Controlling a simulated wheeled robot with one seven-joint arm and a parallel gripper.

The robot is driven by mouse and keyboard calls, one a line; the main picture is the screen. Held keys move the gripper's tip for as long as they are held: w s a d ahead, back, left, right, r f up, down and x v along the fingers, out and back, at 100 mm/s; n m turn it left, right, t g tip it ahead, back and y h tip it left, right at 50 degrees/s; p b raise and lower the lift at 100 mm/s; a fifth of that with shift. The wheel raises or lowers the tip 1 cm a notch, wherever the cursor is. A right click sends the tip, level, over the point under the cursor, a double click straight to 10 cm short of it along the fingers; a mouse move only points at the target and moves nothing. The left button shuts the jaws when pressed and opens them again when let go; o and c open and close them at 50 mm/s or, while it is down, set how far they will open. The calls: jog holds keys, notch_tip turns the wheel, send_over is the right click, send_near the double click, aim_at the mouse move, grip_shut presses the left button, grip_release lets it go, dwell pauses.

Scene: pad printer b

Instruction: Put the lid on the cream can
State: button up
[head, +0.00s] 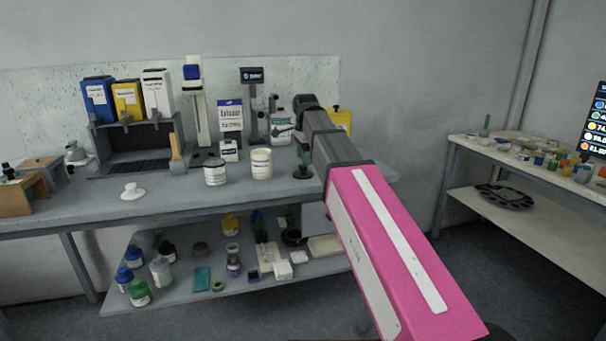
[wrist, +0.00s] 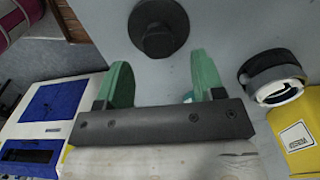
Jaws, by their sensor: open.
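The cream can (head: 262,164) stands upright on the bench; its top looks pale, and I cannot tell whether it is open. A dark round lid with a knob (head: 303,174) lies on the bench to its right, and it also shows in the wrist view (wrist: 160,27). A white knobbed lid (head: 132,191) lies farther left on the bench. My gripper (head: 305,156) is over the dark lid, partly hidden by my arm. In the wrist view my gripper's green fingers (wrist: 162,72) are apart with nothing between them; the dark lid lies beyond their tips.
A grey-white can (head: 215,173) stands just left of the cream can. A small white bottle (head: 229,150) and a blue-white box (head: 230,117) stand behind. A yellow container (wrist: 300,140) and a black-and-white round item (wrist: 272,78) are right of my gripper. The front bench is mostly clear.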

jog(key=f, duration=0.4)
jog(key=shift+s+a+f, duration=0.1)
jog(key=shift+a+f, duration=0.1)
jog(key=c, duration=1)
jog(key=shift+r, duration=0.15)
jog(key=shift+r, duration=0.6)
notch_tip(320, 180, up, 3)
jog(key=shift+f, duration=0.15)
jog(key=s+a+r, duration=0.7)
jog(key=s+a, duration=0.1)
jog(key=w+a+r+n, duration=0.1)
jog(key=w+a+r, duration=0.3)
jog(key=w+a, duration=0.2)
jog(key=shift+w+a+r+n, duration=0.2)
jog(key=shift+w+r+n, duration=0.15)
jog(key=shift+w, duration=0.5)
